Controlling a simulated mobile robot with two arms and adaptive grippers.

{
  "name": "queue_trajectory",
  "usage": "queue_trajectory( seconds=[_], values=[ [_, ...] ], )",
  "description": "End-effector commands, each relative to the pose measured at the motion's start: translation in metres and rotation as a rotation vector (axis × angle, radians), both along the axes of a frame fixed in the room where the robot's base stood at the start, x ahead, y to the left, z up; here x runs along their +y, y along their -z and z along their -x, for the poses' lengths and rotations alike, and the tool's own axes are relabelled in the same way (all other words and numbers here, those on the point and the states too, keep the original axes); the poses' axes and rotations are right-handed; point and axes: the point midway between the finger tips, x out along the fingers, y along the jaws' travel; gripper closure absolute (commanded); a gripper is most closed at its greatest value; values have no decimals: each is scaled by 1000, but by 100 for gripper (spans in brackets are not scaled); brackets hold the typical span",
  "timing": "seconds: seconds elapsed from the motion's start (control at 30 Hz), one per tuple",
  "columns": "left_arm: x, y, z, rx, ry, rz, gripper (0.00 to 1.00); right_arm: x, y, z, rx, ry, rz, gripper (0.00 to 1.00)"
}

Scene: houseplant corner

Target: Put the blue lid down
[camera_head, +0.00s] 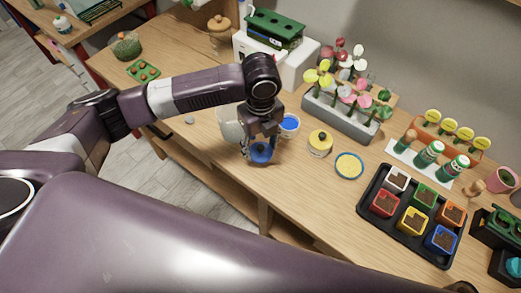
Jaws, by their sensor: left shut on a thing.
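The left arm comes in from the left, and its gripper (260,144) points down over the wooden table. It is shut on the blue lid (262,154), which shows low between the fingers. I cannot tell whether the lid touches the tabletop. An open white jar with blue inside (289,124) stands just behind and right of the gripper. A whitish rounded container (229,122) is partly hidden behind the arm. My right gripper is not in view.
Right of the gripper are a yellow jar (320,143) and a flat yellow disc with a blue rim (348,166). A black tray (375,208) of coloured pots stands farther right. A grey flower planter (340,118) is behind. The table's front strip is bare.

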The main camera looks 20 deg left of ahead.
Motion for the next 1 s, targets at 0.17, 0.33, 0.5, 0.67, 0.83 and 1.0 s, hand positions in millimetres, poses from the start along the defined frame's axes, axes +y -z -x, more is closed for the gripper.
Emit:
queue_trajectory(
  seconds=[0.17, 0.33, 0.5, 0.67, 0.83, 1.0],
  values=[
    [0, 25, 1, 4, 0, -1, 65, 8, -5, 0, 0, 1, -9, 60],
    [0, 30, 0, 1, 1, -1, 65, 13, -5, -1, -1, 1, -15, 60],
    [0, 30, 0, 1, 1, -1, 65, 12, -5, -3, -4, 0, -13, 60],
    [0, 33, 0, 1, 1, -1, 44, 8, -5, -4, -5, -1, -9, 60],
    [0, 33, 0, 1, 1, -1, 33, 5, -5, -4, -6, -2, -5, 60],
    [0, 32, 0, 1, 0, -1, 33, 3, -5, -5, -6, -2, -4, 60]
  ],
)
